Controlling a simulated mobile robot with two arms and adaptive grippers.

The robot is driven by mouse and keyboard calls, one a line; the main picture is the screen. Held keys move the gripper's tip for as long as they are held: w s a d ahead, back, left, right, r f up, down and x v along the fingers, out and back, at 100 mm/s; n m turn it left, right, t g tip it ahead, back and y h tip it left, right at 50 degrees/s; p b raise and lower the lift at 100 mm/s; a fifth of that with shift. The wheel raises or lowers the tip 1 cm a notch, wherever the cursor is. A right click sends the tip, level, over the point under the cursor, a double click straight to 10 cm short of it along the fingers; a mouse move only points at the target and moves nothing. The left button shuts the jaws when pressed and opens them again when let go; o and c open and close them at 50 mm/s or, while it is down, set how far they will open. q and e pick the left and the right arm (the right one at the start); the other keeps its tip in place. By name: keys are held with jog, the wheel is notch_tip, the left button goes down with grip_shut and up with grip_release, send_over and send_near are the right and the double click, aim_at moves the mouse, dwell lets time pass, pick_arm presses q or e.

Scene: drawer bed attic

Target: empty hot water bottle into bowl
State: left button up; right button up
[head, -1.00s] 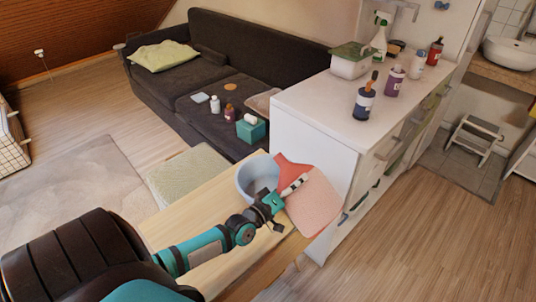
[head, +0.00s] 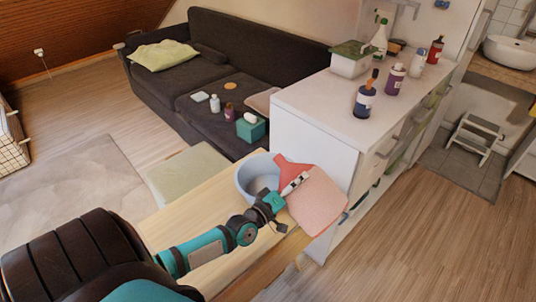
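The hot water bottle (head: 318,203) has a pink body and a red end, just right of the bowl. Its red end lies by the bowl's right rim, and its body hangs over the right edge of the table. The light blue-grey bowl (head: 243,183) stands upright on the wooden table; the part of its inside that I see looks empty. My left gripper (head: 295,184) is at the bottle's left side and appears shut on it. My arm hides the bowl's near right side. Whether the bottle's mouth is open cannot be seen. My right gripper is not in view.
The wooden table (head: 190,215) is narrow, with bare top left of the bowl. A white cabinet (head: 310,120) stands close behind the bottle, with several bottles and a lidded box (head: 350,60) on top. A dark sofa (head: 190,85) stands behind. Floor at right is clear.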

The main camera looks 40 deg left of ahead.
pick_arm(q)
jog(key=shift+d+n+b, duration=0.2)
jog(key=shift+n+b, duration=0.15)
jog(key=shift+n, duration=0.35)
jog(key=shift+a+r+n, duration=0.5)
jog(key=shift+a+n, duration=0.15)
jog(key=shift+n, duration=0.25)
dwell(0.3)
jog(key=shift+a+n+b, duration=0.2)
jog(key=shift+n+b, duration=0.35)
jog(key=shift+n, duration=1.35)
dwell(4.2)
